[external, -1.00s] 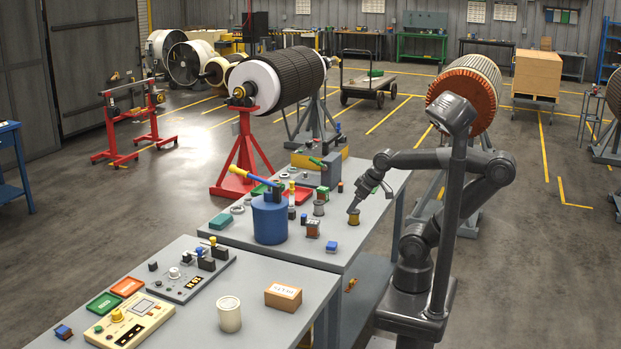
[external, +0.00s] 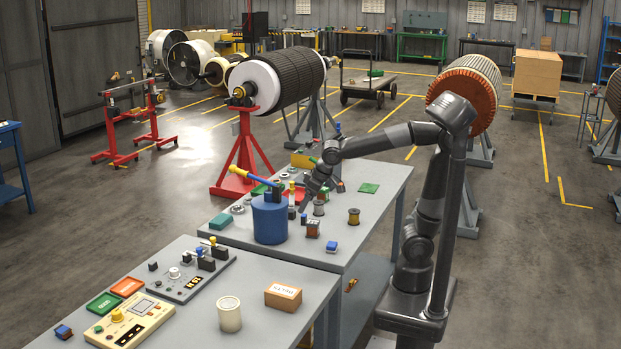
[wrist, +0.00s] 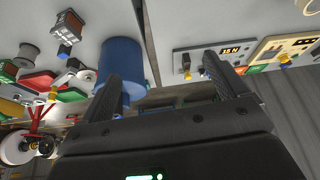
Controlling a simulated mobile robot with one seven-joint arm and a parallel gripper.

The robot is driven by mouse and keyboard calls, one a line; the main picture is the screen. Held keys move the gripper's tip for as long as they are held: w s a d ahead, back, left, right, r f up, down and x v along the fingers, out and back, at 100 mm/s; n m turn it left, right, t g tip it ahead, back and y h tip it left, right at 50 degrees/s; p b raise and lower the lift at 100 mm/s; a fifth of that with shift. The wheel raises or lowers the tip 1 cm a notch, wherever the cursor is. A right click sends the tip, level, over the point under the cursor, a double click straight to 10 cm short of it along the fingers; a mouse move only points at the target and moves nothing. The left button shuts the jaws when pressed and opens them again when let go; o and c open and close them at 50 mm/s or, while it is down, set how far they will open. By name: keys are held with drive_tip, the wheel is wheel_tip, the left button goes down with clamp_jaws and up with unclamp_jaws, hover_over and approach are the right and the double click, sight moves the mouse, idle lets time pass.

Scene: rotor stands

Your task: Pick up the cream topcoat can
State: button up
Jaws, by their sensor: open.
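The cream can (external: 229,314) stands upright on the near grey table, left of a small cardboard box. The left finger partly covers a blue can in that view.
The blue can (external: 270,220) with a yellow-and-blue handled tool stands on the farther table. A cardboard box (external: 283,297) sits beside the cream can. A yellow meter (external: 130,320) and a grey panel (external: 190,270) lie left of it. Bare tabletop surrounds the cream can.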

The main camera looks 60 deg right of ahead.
drive_tip(key=w+a+f, duration=0.2)
drive_tip(key=w+a, duration=0.3)
drive_tip(key=a, duration=0.7)
drive_tip(key=n, duration=0.3)
hover_over(232, 304)
drive_tip(key=s, duration=0.3)
wheel_tip(232, 304, down, 12)
drive_tip(key=shift+g+y, duration=0.4)
drive_tip(key=x, duration=0.3)
drive_tip(key=d+x, duration=0.1)
drive_tip(key=x, duration=0.1)
drive_tip(key=shift+w, duration=0.35)
drive_tip(key=x, duration=0.5)
drive_tip(key=shift+w, duration=0.3)
drive_tip(key=shift+r, duration=0.1)
drive_tip(key=c, duration=1.4)
drive_tip(key=shift+r, duration=0.1)
